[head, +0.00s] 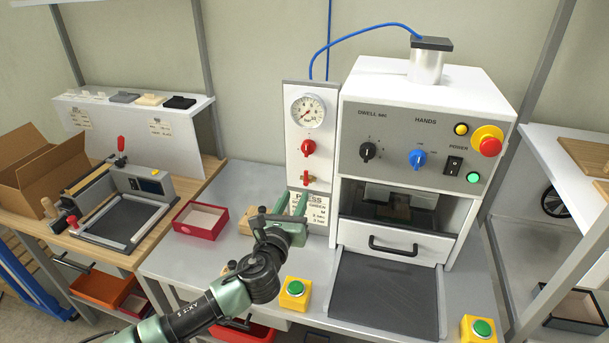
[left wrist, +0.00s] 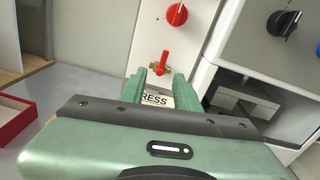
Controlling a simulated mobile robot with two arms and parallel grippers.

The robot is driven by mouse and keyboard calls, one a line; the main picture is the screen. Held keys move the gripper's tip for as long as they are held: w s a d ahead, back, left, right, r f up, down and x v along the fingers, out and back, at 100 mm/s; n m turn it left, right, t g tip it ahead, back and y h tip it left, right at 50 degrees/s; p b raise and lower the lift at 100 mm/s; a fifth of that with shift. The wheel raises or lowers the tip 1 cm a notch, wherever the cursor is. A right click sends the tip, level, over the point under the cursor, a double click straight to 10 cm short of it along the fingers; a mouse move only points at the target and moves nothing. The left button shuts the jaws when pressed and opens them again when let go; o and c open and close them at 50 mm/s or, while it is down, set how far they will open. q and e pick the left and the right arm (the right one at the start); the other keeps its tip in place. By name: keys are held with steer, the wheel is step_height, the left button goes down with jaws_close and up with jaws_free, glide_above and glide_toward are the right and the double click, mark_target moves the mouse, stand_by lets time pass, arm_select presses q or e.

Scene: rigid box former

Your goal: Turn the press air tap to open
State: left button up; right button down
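The press air tap (head: 306,179) is a small red lever on a brass body, low on the white panel left of the press. It also shows in the left wrist view (left wrist: 163,62), its red lever standing upright. My left gripper (head: 290,203) is below and in front of the tap. In the left wrist view its two green fingers (left wrist: 158,88) are apart with nothing between them, and the tap shows just beyond their tips, not touching as far as I can tell. My right gripper is in neither view.
Above the tap are a red knob (head: 308,147) and a round gauge (head: 307,111). A label card (head: 316,209) is below. The press (head: 415,140) stands close on the right. A red tray (head: 201,220) lies left, and a green button (head: 295,288) in front.

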mark_target(306, 174)
arm_select(q)
steer(key=shift+m, duration=0.8)
steer(key=x, duration=0.2)
steer(key=r+x, duration=0.1)
steer(key=x, duration=0.5)
steer(key=shift+w+d+r, duration=0.15)
steer(key=shift+d+r, duration=0.1)
jaws_close()
